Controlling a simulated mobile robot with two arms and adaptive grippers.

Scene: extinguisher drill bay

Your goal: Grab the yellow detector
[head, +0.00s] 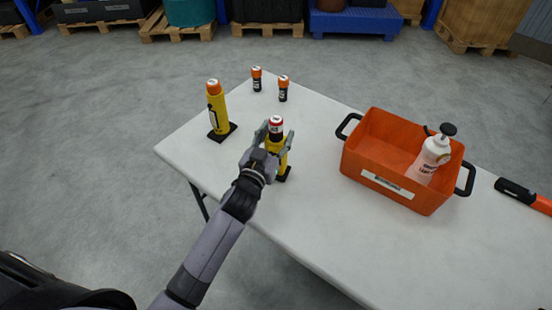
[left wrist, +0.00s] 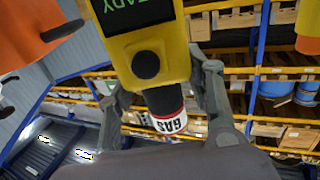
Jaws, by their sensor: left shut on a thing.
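The yellow detector (head: 283,158) stands at the near edge of the white table, with a dark base under it and a red-and-white cap on top. My left gripper (head: 268,138) is shut around its upper part. In the left wrist view the yellow detector (left wrist: 148,50) shows a green-lettered screen, a dark round button and a white cap marked GAS, between the fingers of my left gripper (left wrist: 165,95). The gripper hides part of the detector in the head view. My right gripper is not in view.
Another yellow device with an orange cap (head: 217,112) stands on a black base to the left. Two small orange-capped cylinders (head: 257,79) (head: 283,89) stand behind. An orange crate (head: 385,186) holding a white pump bottle (head: 431,158) is at right. An orange-and-black tool (head: 522,194) lies at far right.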

